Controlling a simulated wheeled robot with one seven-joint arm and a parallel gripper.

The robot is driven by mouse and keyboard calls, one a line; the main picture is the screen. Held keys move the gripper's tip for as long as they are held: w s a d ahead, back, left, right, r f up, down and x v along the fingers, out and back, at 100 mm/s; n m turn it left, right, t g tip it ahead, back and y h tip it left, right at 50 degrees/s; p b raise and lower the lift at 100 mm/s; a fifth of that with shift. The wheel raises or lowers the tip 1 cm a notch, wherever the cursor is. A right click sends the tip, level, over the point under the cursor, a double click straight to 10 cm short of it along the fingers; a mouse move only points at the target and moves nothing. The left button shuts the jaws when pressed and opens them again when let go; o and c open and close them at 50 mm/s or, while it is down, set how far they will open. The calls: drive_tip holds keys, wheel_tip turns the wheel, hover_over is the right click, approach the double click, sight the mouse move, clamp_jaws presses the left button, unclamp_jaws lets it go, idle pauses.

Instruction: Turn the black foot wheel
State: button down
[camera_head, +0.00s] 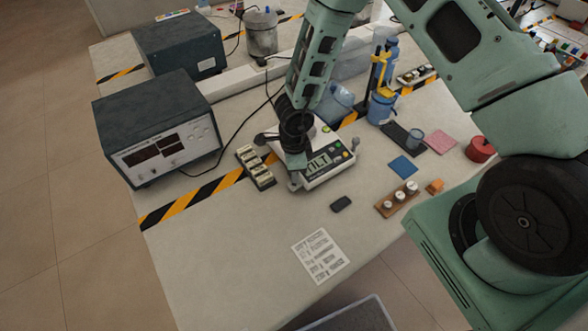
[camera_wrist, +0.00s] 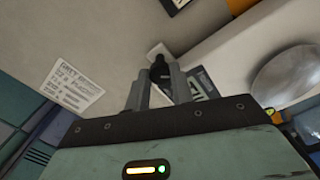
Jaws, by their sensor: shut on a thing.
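The white balance (camera_head: 335,172) stands mid-bench, its green display (camera_head: 318,163) reading "TILT". My gripper (camera_head: 295,183) points down at the balance's front left corner. In the wrist view my gripper (camera_wrist: 160,80) has its two fingers on either side of the small black foot wheel (camera_wrist: 160,66) and is shut on it. In the head view the gripper mostly hides this wheel. Part of the balance (camera_wrist: 196,84) shows beside the right finger in the wrist view.
A dark power supply (camera_head: 160,130) stands left, and a rack of pale blocks (camera_head: 256,166) lies close left of my gripper. A black object (camera_head: 341,204), a printed sheet (camera_head: 320,255) and a wooden weight block (camera_head: 396,200) lie in front. The bench's front left is clear.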

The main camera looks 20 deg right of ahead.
drive_tip(key=shift+m, duration=0.4)
drive_tip(key=c, duration=1.2)
unclamp_jaws()
wheel_tip(320, 180, up, 17)
drive_tip(key=shift+r+p, duration=0.2)
drive_tip(key=shift+p, duration=0.2)
